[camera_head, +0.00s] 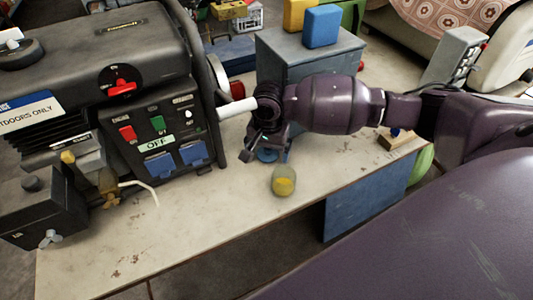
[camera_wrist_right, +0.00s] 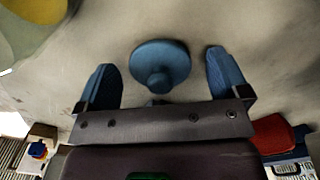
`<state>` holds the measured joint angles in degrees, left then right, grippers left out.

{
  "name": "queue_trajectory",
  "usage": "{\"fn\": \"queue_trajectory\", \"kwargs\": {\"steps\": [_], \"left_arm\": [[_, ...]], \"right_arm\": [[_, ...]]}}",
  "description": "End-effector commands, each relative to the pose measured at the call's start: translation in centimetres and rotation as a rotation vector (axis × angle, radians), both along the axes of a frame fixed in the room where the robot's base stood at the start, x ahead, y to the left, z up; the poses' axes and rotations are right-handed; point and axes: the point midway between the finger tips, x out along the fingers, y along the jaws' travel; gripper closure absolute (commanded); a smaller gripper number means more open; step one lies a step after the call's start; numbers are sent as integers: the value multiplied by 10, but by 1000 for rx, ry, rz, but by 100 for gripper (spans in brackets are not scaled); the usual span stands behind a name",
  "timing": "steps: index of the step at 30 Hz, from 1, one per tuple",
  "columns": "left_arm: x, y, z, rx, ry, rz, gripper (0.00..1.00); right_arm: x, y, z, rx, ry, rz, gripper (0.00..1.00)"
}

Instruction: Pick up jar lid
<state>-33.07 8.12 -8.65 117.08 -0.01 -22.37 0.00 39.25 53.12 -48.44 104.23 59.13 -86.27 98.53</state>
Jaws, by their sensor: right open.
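The jar lid (camera_wrist_right: 160,62) is a blue disc with a round knob, lying on the pale worktop. In the wrist view it sits between the two blue fingers of my right gripper (camera_wrist_right: 162,75), with a gap on each side. In the head view the lid (camera_head: 267,155) is partly hidden by my right gripper (camera_head: 262,146), which is open and over it. A glass jar with yellow contents (camera_head: 284,181) stands just in front of the lid. My left gripper is out of view.
A black generator (camera_head: 150,120) stands left of my right gripper on the worktop (camera_head: 215,215). A grey cabinet (camera_head: 300,62) with blue and yellow containers stands behind. A wooden block (camera_head: 397,139) lies at the right. The front of the worktop is mostly clear.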

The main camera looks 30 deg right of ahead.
Motion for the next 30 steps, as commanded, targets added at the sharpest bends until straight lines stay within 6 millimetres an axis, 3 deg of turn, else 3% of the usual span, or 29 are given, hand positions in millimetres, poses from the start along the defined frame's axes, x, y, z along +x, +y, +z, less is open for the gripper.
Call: {"fn": "queue_trajectory", "kwargs": {"steps": [8,18,30], "left_arm": [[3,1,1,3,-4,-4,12],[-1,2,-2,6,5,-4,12],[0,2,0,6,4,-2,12]], "right_arm": [[0,0,-3,1,-3,0,8],[0,0,-3,1,-2,0,60],[1,0,2,1,-4,0,60]]}}
